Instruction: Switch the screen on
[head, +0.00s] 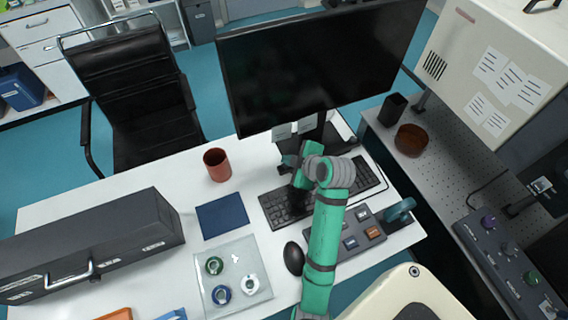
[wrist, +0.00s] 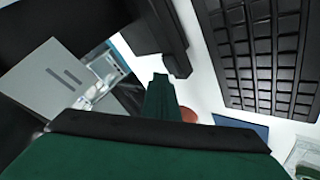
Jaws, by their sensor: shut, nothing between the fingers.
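The screen (head: 320,65) is a large black monitor at the back of the white desk, and its face is dark. Two small grey notes (head: 282,131) hang at its lower edge. A grey note with two dark marks also fills the left of the wrist view (wrist: 55,75). My gripper (wrist: 161,80) is shut and empty, with its green finger near a black edge beneath the screen. In the head view my arm reaches over the keyboard (head: 285,207) to the screen's foot, and my wrist hides part of that area. I cannot tell whether the fingertip touches anything.
A brown cup (head: 217,164), a blue pad (head: 222,216) and a clear tray (head: 232,275) with rings lie left of the keyboard. A mouse (head: 293,258) and a button box (head: 365,238) flank my arm. A dark toolbox (head: 90,245) stands at the left.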

